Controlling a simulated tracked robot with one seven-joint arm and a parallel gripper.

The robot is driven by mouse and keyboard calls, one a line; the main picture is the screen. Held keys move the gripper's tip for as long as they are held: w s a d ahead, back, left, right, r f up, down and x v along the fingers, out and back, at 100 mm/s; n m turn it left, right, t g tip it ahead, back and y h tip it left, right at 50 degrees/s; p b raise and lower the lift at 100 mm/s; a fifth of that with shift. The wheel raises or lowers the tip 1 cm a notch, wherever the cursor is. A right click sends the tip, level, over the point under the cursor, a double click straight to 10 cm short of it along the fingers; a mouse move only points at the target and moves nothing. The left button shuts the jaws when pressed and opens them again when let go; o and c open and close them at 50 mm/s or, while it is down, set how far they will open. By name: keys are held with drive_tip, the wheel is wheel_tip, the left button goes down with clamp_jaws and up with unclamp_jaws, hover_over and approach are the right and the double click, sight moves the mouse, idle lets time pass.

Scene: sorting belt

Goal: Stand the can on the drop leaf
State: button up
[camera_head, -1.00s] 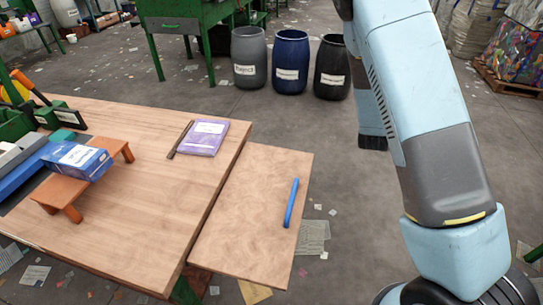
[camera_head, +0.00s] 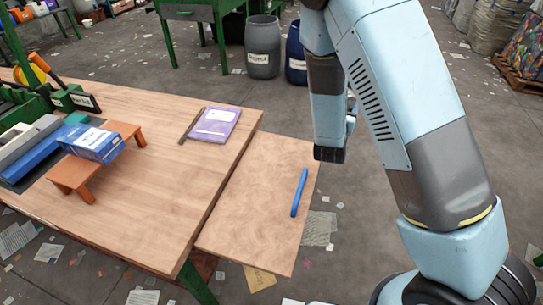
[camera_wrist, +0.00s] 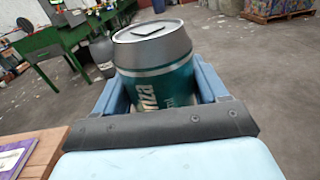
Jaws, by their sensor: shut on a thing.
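The can (camera_wrist: 155,82) is teal with white lettering and a silver top. It shows only in the wrist view, between the two blue fingers of my gripper (camera_wrist: 160,92), which is shut on it. Its lid faces up and leans a little in that view; its lower part is hidden behind the dark gripper edge. The drop leaf (camera_head: 262,185) is a light wooden board at the right side of the workbench.
A blue pen-like stick (camera_head: 299,192) lies near the leaf's right edge; the rest of the leaf is clear. On the workbench (camera_head: 150,195) are a purple book (camera_head: 215,122), a dark stick and a small orange stand (camera_head: 75,178) bearing a blue box (camera_head: 93,144). Barrels (camera_head: 262,48) stand behind.

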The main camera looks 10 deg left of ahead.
drive_tip(key=s+a+n+y, duration=0.3)
drive_tip(key=s+a+y, duration=0.1)
drive_tip(key=s+a, duration=1.4)
drive_tip(key=shift+w+a+f, duration=0.6)
drive_tip(key=shift+w+f, duration=1.2)
drive_tip(key=shift+w, duration=0.05)
drive_tip(key=shift+w+a+f, duration=0.6)
drive_tip(key=shift+w+f, duration=1.15)
drive_tip(key=shift+w, duration=0.1)
drive_tip(key=shift+w+a+f, duration=0.6)
drive_tip(key=shift+w+f, duration=1.2)
drive_tip(key=shift+w, duration=0.05)
drive_tip(key=shift+f, duration=1.4)
drive_tip(key=o, duration=1)
drive_tip(key=shift+s, duration=0.15)
